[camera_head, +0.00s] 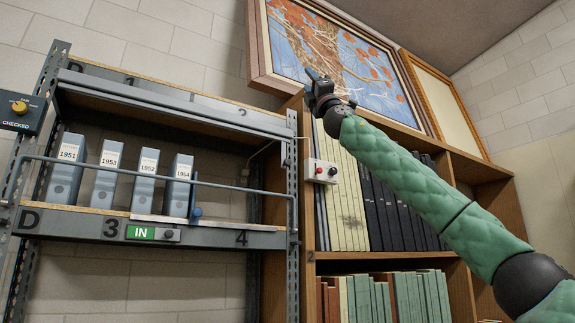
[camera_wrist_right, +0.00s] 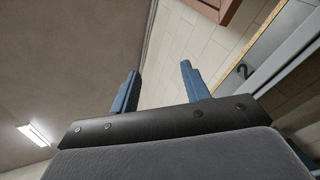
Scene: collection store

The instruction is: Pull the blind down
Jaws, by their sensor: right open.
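I cannot make out a hanging blind for certain. A long grey bar (camera_head: 165,103) runs across the front of the grey metal shelf unit, just under its top shelf, and may be the rolled-up blind. My right gripper (camera_head: 318,76) is raised to the right of the shelf unit, apart from the bar, in front of the wooden bookcase and framed picture. In the right wrist view its two blue fingers (camera_wrist_right: 160,68) stand apart with nothing between them. The shelf unit's edge, marked 2 (camera_wrist_right: 243,71), shows at the right there. My left gripper is not in view.
Blue-grey box files (camera_head: 105,175) labelled with years stand on the shelf behind a thin blue-grey rail (camera_head: 240,187). A white box with red and black buttons (camera_head: 322,171) sits on the bookcase side. A framed tree picture (camera_head: 340,60) stands on the bookcase (camera_head: 381,256).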

